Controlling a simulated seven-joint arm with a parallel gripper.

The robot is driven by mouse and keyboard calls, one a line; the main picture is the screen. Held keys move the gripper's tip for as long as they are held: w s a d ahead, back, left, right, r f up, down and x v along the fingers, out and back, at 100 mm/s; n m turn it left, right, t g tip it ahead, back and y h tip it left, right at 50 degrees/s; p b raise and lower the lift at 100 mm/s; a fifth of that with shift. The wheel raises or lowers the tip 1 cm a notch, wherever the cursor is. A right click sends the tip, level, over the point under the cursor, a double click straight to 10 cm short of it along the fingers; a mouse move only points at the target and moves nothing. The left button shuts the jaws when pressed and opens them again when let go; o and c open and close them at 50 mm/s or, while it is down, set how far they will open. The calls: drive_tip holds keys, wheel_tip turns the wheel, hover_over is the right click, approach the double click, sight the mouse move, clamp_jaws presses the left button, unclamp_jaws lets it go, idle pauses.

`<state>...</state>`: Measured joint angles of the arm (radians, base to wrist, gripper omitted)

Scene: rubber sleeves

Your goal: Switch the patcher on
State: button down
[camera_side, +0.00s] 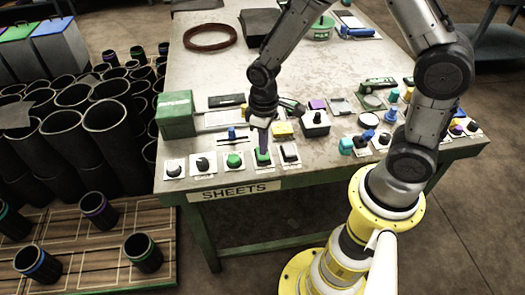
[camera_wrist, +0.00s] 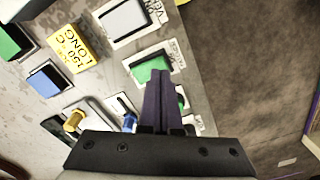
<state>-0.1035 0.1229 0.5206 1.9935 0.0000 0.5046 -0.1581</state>
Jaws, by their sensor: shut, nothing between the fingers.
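Small controls on white plates line the front edge of the green-framed table (camera_side: 328,175).
A yellow block (camera_side: 283,130), a black-knobbed box (camera_side: 315,123) and a green box (camera_side: 176,114) stand behind. Black sleeves (camera_side: 105,128) crowd the left floor.

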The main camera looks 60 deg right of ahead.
drive_tip(key=shift+f, duration=0.95)
idle(0.6)
drive_tip(key=shift+r, duration=3.55)
drive_tip(key=s+d+r+m+t, duration=0.1)
drive_tip(key=s+r+t, duration=0.1)
drive_tip(key=r, duration=0.6)
drive_tip(key=s+d+r+t, duration=0.1)
drive_tip(key=s+r+t, duration=0.15)
drive_tip(key=r, duration=0.45)
drive_tip(key=s+d+r+m+t, duration=0.1)
drive_tip(key=s+m, duration=0.1)
drive_tip(key=s, duration=0.9)
drive_tip(key=shift+d+r, duration=0.15)
drive_tip(key=shift+r, duration=0.15)
